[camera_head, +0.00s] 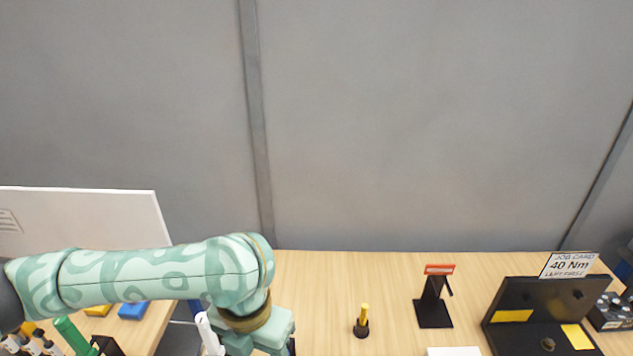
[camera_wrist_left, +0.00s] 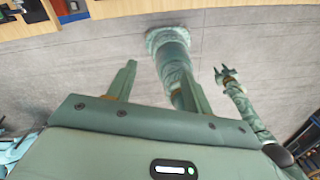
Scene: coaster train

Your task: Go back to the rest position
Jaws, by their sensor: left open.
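My left arm (camera_head: 150,278) reaches in from the left in the head view and bends down at its wrist. The hand of my left gripper (camera_head: 262,336) is at the bottom edge, and its fingertips are out of that view. In the left wrist view my left gripper (camera_wrist_left: 158,72) has its two fingers apart, with nothing held between them. My right gripper (camera_wrist_left: 226,74) shows small in the left wrist view, away from the left one. Its two tips appear apart and empty. It is not in the head view.
A wooden bench (camera_head: 395,310) holds a yellow-topped black peg (camera_head: 362,322), a black stand with red label (camera_head: 433,303) and a black fixture (camera_head: 540,318) with a job card (camera_head: 568,265). A white panel (camera_head: 80,215) stands left. Blue (camera_head: 133,310) and green items lie below my arm.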

